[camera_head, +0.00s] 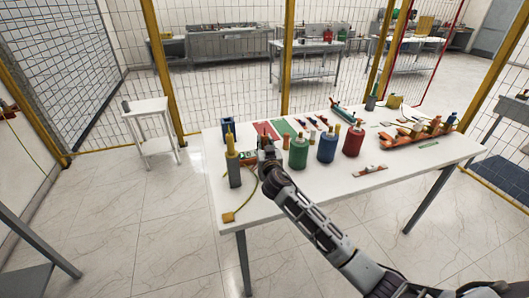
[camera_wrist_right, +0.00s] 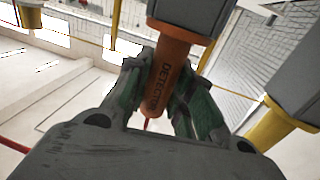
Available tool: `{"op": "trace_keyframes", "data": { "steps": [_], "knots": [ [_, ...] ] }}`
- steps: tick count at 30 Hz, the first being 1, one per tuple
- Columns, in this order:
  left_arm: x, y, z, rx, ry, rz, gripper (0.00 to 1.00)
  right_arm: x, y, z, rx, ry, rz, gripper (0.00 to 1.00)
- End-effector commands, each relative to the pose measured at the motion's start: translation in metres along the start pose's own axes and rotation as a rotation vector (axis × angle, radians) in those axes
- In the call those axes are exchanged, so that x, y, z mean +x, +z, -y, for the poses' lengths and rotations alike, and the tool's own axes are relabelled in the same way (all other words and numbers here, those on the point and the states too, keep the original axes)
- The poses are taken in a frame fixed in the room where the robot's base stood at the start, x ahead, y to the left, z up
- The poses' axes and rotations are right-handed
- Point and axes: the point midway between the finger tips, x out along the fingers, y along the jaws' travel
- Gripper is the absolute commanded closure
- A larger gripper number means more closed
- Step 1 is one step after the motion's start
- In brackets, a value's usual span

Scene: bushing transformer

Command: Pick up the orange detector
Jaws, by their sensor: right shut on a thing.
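The orange detector is a cylinder (camera_wrist_right: 168,72) with "DETECTOR" lettered along it in the right wrist view, and a wide grey part (camera_wrist_right: 190,14) adjoins its upper end. My right gripper (camera_wrist_right: 167,98) is shut around the orange cylinder, with a green-padded finger on each side. In the head view the right gripper (camera_head: 267,159) is over the left part of the white table, and it mostly hides the detector there. I cannot tell whether the detector is clear of its resting place. My left gripper is not in view.
A grey block with a yellow top (camera_head: 234,172) stands just left of the gripper, with a yellow cable by it. Green (camera_head: 299,152), blue (camera_head: 327,147) and red (camera_head: 352,141) cylinders stand to the right. The table's front middle (camera_head: 320,190) is clear.

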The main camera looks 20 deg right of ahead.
Motion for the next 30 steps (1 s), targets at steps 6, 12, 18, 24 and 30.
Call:
{"op": "trace_keyframes", "data": {
  "steps": [6,12,18,24,30],
  "knots": [
    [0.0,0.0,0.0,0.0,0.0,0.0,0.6,0.0,-0.007,0.0,0.001,0.001,-0.002,1.0],
    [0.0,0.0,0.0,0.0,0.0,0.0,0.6,0.0,-0.026,0.0,0.003,0.0,-0.003,1.0],
    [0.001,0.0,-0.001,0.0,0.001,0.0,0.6,0.0,-0.06,0.0,0.004,-0.001,-0.005,1.0],
    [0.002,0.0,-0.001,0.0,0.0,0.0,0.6,0.0,-0.101,0.0,0.003,-0.001,-0.006,1.0],
    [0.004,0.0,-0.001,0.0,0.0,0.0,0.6,0.0,-0.139,0.0,0.003,0.0,-0.005,1.0]
  ]
}}
